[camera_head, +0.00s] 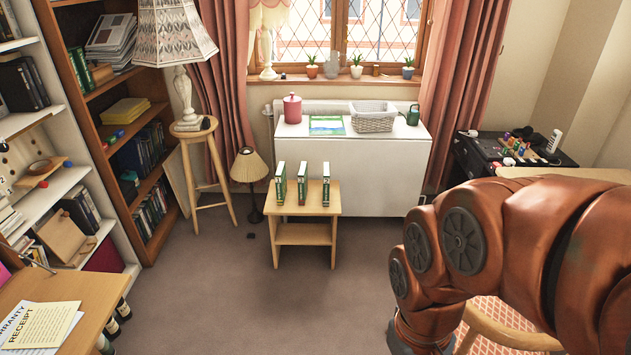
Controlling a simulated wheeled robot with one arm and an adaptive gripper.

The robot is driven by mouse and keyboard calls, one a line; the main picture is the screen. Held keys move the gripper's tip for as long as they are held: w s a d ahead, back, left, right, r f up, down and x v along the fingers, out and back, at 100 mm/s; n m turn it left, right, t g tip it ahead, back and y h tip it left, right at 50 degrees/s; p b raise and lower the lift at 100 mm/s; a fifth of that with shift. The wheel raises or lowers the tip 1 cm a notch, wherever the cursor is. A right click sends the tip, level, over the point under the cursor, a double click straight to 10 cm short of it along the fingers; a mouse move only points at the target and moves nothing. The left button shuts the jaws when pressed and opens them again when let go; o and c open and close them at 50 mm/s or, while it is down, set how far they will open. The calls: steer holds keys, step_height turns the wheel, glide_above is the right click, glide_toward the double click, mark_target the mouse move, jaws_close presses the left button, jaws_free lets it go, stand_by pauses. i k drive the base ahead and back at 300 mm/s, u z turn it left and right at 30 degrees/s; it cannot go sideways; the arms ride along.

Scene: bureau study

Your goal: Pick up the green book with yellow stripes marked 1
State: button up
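Three green books stand upright and apart in a row on a small wooden side table (316,210) in the middle of the room. They are the left book (281,183), the middle book (303,183) and the right book (326,184). Their spines face me and carry pale and yellowish bands. Any number marks are too small to read, so I cannot tell which one is marked 1. My copper-coloured arm fills the lower right, well to the right of and nearer than the table. My gripper is not in view.
Carpet (215,290) is clear in front of the side table. Behind it stands a white cabinet (375,170) with a basket (373,117). A floor lamp (249,168) and a stool (196,130) are left of it. A desk (85,290) is at lower left.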

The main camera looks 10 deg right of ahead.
mark_target(280, 175)
steer(key=u, duration=0.6)
steer(key=i, duration=1.35)
steer(key=z, duration=2.15)
steer(key=i, duration=0.55)
steer(key=u, duration=3.45)
